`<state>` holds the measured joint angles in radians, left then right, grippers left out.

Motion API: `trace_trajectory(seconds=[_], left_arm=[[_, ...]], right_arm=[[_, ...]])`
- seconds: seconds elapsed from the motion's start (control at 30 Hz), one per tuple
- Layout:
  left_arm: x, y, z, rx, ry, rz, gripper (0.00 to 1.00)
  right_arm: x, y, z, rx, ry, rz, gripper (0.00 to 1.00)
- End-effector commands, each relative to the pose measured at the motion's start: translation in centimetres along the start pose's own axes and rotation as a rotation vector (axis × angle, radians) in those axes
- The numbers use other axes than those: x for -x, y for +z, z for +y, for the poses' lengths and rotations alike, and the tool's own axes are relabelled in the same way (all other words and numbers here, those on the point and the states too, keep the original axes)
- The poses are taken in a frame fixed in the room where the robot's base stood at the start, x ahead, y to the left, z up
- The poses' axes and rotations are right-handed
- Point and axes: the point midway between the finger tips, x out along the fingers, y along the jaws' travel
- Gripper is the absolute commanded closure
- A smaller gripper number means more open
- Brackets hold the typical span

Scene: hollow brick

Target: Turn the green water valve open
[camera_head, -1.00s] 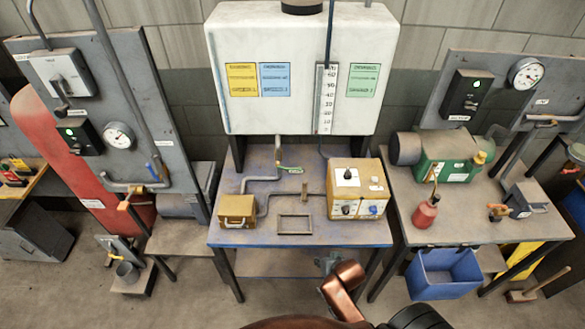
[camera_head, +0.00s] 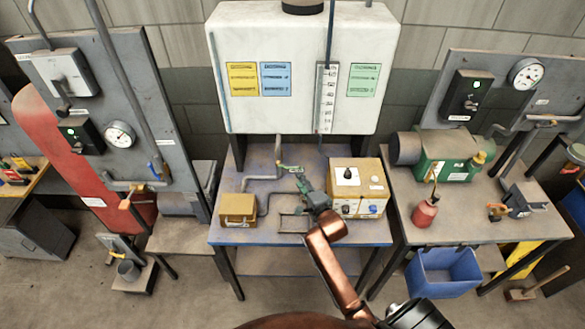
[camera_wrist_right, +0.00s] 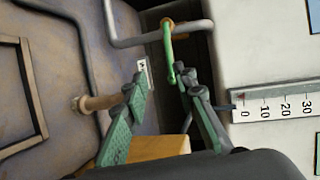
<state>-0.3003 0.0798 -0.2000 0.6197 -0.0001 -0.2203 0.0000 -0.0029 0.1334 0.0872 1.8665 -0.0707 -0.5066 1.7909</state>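The green valve lever (camera_head: 290,168) sits on the grey pipe below the white tank, at the back of the middle table. In the right wrist view the green lever (camera_wrist_right: 168,52) hangs from an orange-brown fitting on the pipe. My right gripper (camera_head: 304,184) is over the middle table, just in front of the lever. In the right wrist view my right gripper (camera_wrist_right: 160,82) is open. The lever's lower end shows between the fingertips, close to the right-hand one; I cannot tell whether they touch. My left gripper is not in view.
The white tank (camera_head: 300,50) with its level scale (camera_head: 327,95) stands behind. A yellow-brown control box (camera_head: 358,183) is right of my gripper, a smaller box (camera_head: 238,209) left. A wooden peg (camera_wrist_right: 97,102) stands near the fingers. A side table (camera_head: 410,190) is at right.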

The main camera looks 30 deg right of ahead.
Motion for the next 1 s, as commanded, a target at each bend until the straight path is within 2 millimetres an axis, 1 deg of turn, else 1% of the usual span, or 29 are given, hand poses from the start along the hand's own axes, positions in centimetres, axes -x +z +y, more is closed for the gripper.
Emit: trace_trajectory(seconds=[0.03,0.13,0.27,0.5,0.6,0.77,1.0], left_arm=[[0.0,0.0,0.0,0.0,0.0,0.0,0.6],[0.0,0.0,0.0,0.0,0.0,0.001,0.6],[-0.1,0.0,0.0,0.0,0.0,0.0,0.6],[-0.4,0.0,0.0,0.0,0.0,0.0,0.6],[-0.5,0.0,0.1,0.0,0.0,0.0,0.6],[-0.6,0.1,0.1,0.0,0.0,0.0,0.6],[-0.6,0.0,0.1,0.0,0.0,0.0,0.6]], right_arm=[[-0.5,0.0,-0.6,-0.034,-0.02,-0.002,0.74],[-1.2,0.1,-1.3,-0.076,-0.042,-0.006,0.74],[-2.7,0.1,-1.4,-0.082,-0.044,-0.006,0.74],[-6.5,0.1,-1.6,-0.08,-0.043,-0.006,0.74],[-7.6,0.1,-1.6,-0.078,-0.044,-0.006,0.74],[-8.6,0.1,-1.6,-0.081,-0.042,-0.006,0.74],[-8.7,0.1,-1.6,-0.08,-0.042,-0.006,0.74]])
